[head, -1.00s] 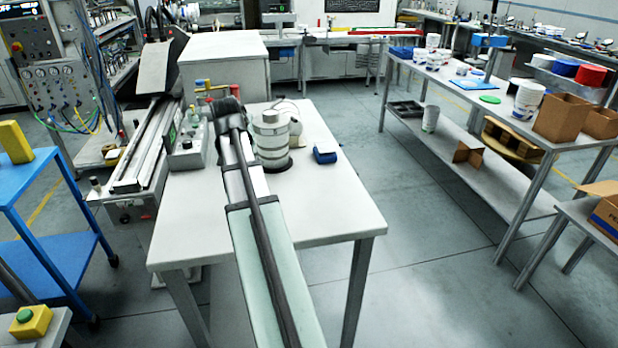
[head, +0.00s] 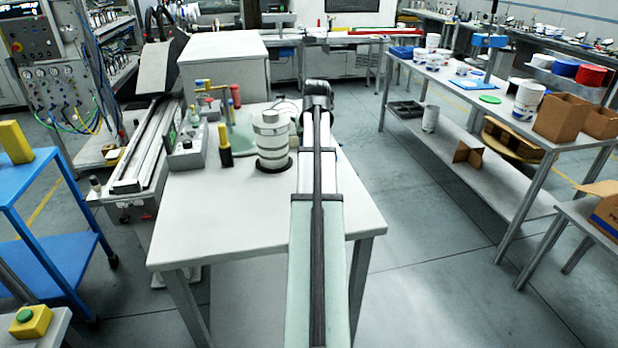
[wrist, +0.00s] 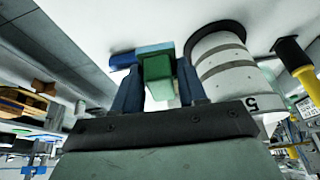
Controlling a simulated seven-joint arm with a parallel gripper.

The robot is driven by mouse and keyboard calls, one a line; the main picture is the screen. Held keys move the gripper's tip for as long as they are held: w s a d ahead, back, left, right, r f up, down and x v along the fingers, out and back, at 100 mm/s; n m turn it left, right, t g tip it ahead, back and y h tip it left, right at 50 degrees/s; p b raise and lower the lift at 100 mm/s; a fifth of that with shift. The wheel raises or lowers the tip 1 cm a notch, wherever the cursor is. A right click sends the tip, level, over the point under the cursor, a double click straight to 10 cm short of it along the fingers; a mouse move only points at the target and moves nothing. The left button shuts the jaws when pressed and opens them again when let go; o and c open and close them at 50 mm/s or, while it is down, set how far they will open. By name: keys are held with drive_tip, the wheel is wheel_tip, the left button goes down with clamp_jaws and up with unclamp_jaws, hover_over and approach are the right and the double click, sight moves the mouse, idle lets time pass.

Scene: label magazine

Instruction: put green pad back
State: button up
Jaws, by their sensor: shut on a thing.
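My gripper (wrist: 158,72) shows in the wrist view with its two blue fingers shut on a small green pad (wrist: 158,90). In that view a blue block (wrist: 123,60) sits on the white surface right by the fingertips and the pad. I cannot tell whether the pad touches it. The white banded cylinder with a "5" (wrist: 232,80) stands close beside the right finger. In the head view my arm reaches over the table, just right of this cylinder (head: 271,145). There the arm hides the fingers, the pad and the blue block.
A yellow-and-black tool (head: 225,148) stands left of the cylinder and also shows in the wrist view (wrist: 292,58). A grey control box (head: 187,150) is at the white table's left edge. The table's front (head: 225,220) is clear.

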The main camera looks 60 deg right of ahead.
drive_tip(key=shift+w+f+n, duration=0.1)
drive_tip(key=shift+f+n, duration=0.1)
drive_tip(key=shift+n, duration=0.1)
drive_tip(key=shift+f, duration=4.8)
drive_tip(key=shift+f, duration=0.2)
drive_tip(key=o, duration=1)
drive_tip(key=shift+r, duration=0.2)
drive_tip(key=v, duration=1.2)
drive_tip(key=shift+d, duration=0.1)
